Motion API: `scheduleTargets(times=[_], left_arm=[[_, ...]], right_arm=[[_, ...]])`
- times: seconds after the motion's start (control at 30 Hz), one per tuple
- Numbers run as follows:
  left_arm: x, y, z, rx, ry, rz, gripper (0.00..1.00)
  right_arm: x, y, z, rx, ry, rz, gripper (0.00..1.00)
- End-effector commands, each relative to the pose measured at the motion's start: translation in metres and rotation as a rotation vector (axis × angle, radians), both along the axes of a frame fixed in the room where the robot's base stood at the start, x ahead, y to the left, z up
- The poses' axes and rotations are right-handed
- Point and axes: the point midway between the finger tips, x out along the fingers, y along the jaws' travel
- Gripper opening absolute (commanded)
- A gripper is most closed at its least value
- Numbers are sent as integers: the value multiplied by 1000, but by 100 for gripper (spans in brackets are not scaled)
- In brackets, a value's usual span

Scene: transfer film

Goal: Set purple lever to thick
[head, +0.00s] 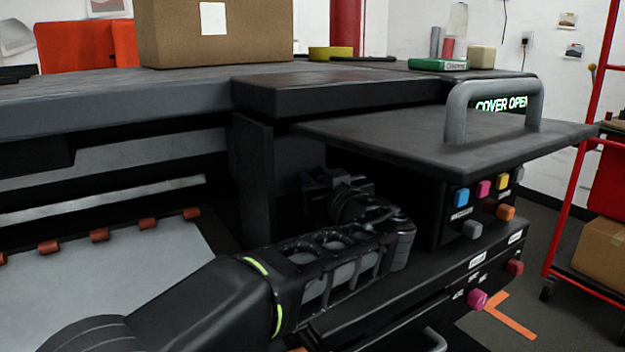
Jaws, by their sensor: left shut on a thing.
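A magenta-purple knob (476,299) sits on the lower front panel at the right, with small white labels beside it that are too small to read surely. My left arm comes in from the lower left. My left gripper (328,186) is in the dark recess under the cover plate, left of the button block, and apart from the magenta knob. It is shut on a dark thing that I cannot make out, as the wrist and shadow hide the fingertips. My right gripper is not in view.
A cover plate (400,133) with a grey handle (462,113) juts out above my gripper, near a lit "COVER OPEN" display (501,104). Coloured buttons (484,189) are on the block to the right. A red rack (580,150) stands at the far right.

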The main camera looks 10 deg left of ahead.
Motion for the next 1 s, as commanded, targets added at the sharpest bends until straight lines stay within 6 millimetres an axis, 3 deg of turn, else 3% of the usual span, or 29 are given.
scheduleTargets(times=[0.3,0.67,0.7,0.93,1.0], left_arm=[[17,-16,-8,241,242,2,0],[18,-18,-11,269,272,-1,0],[18,-18,-11,269,272,-1,31],[18,-18,-10,269,271,0,50],[18,-18,-10,269,271,0,50]], right_arm=[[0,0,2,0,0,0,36],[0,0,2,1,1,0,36],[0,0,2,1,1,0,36],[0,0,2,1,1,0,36],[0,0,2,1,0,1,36]])
